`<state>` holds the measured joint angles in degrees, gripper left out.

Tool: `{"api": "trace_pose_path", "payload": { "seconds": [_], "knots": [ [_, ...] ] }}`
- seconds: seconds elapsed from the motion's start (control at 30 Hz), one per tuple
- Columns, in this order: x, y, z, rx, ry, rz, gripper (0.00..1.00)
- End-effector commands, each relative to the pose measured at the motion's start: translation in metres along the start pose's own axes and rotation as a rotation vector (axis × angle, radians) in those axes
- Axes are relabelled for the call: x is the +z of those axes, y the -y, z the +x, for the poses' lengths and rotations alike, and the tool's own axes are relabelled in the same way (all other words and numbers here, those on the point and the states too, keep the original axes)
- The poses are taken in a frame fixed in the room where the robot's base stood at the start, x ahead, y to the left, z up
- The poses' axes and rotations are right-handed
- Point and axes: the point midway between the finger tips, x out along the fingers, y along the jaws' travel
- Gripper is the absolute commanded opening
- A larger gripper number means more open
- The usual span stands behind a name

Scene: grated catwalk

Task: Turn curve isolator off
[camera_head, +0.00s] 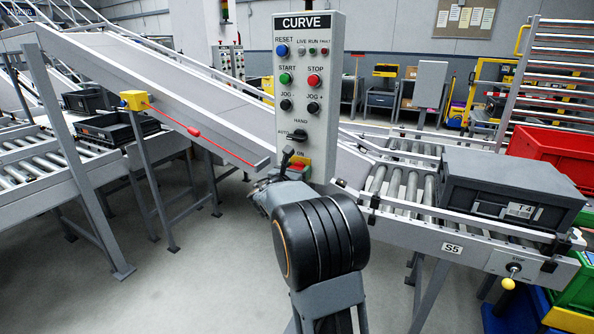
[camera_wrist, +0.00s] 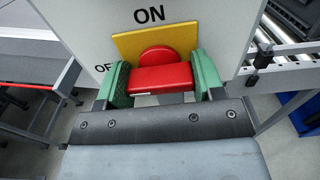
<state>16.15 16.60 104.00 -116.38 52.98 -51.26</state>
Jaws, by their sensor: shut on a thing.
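The CURVE control panel (camera_head: 308,75) is a light grey upright box with buttons and switches. At its bottom is the isolator, a red rotary handle (camera_wrist: 160,78) on a yellow plate (camera_wrist: 128,46). "ON" is printed above the plate and "OFF", partly hidden, at its left. In the head view the red handle (camera_head: 297,167) shows just above my gripper (camera_head: 288,172). In the wrist view my gripper (camera_wrist: 161,82) has its green fingers on the left and right of the handle, shut on it. I cannot tell clearly which mark the handle points to.
A roller conveyor (camera_head: 425,190) with a grey tote marked T4 (camera_head: 505,185) runs right of the panel. A sloping grey conveyor (camera_head: 150,85) is behind at left, with a yellow box and red pull cord (camera_head: 195,131) before it. Open floor (camera_head: 190,280) lies at lower left.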

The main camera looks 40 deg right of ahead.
Motion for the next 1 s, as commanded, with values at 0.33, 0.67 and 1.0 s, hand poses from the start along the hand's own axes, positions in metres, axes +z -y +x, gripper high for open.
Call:
{"api": "trace_pose_path", "payload": {
  "seconds": [0.33,0.67,1.0],
  "knots": [
    [0.002,-0.001,0.000,0.002,0.004,-0.003,0.65],
    [0.001,0.000,0.000,0.000,0.002,-0.002,0.87],
    [0.001,-0.001,-0.018,0.003,0.002,0.000,0.87]
  ]
}}
